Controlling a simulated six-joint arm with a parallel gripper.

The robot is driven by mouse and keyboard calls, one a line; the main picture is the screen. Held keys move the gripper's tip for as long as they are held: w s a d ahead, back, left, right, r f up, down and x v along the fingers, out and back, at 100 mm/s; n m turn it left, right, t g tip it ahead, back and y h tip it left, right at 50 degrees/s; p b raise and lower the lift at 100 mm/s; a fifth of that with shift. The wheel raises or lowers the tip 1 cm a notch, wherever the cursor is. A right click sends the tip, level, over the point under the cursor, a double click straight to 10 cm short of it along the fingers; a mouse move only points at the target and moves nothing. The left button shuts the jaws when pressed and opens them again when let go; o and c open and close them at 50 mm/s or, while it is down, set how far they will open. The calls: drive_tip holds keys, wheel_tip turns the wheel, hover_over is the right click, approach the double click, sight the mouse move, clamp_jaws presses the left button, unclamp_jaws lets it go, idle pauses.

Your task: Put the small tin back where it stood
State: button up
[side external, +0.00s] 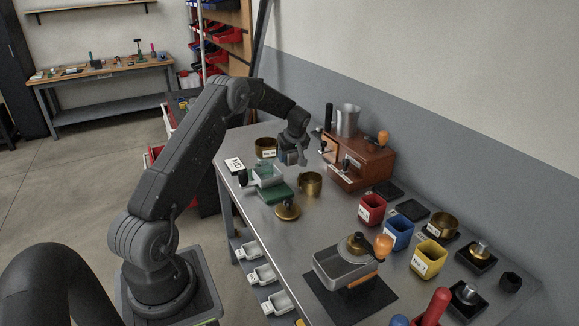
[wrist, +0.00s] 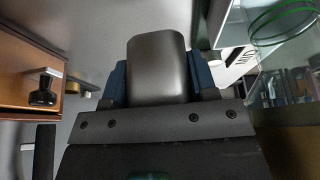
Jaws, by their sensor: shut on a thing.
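My gripper (side external: 294,150) is over the far part of the bench, between the labelled brass pot and the wooden roaster. In the wrist view the blue finger pads (wrist: 203,78) press on both sides of a dark grey, round-cornered object, which I take to be the small tin (wrist: 157,68). In the side view the fingers largely hide it, and its clearance from the bench cannot be told. Two dark square pads, one behind the red tin (side external: 388,190) and one behind the blue tin (side external: 411,210), lie bare at the right.
The wooden roaster (side external: 358,160) stands right of my gripper. The labelled brass pot (side external: 265,146), a scale (side external: 267,178) and an open brass cup (side external: 311,184) stand close by. Red (side external: 371,210), blue (side external: 398,233) and yellow (side external: 428,259) tins line the right side. Bench between cup and red tin is clear.

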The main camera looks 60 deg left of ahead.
sight(290, 174)
drive_tip(key=shift+f, duration=2.25)
drive_tip(key=shift+f, duration=0.15)
drive_tip(key=o, duration=0.7)
